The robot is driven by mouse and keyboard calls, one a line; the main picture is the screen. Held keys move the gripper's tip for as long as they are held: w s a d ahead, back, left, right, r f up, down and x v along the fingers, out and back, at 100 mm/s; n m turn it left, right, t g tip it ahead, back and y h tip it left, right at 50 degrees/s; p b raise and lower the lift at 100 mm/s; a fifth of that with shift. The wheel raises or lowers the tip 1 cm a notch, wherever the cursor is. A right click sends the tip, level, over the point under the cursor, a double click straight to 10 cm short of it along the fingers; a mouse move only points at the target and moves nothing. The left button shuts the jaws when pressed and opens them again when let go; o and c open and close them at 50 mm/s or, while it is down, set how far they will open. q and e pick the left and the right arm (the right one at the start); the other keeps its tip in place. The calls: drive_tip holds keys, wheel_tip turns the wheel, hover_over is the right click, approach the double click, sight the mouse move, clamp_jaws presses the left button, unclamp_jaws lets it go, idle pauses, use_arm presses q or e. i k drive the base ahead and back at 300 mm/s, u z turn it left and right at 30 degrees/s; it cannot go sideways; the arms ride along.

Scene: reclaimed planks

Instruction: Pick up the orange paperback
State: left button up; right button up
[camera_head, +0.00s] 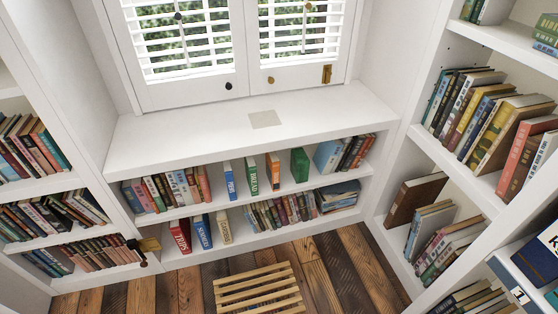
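An orange paperback (273,171) stands upright, spine outward, on the upper shelf of the low bookcase under the window. A green-and-white book (251,175) stands to its left and a green book (299,165) to its right, with gaps between them. Neither my left nor my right gripper shows in the head view.
A white ledge (200,134) overhangs the shelf. A slatted wooden stool or crate (257,291) is on the plank floor (330,285) in front. Tall bookcases flank both sides. A small dark-and-brass object (149,244) is at the left bookcase's edge.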

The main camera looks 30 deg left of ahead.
sight(272, 160)
drive_tip(key=u, duration=0.4)
drive_tip(key=i, duration=0.85)
drive_tip(key=u, duration=0.7)
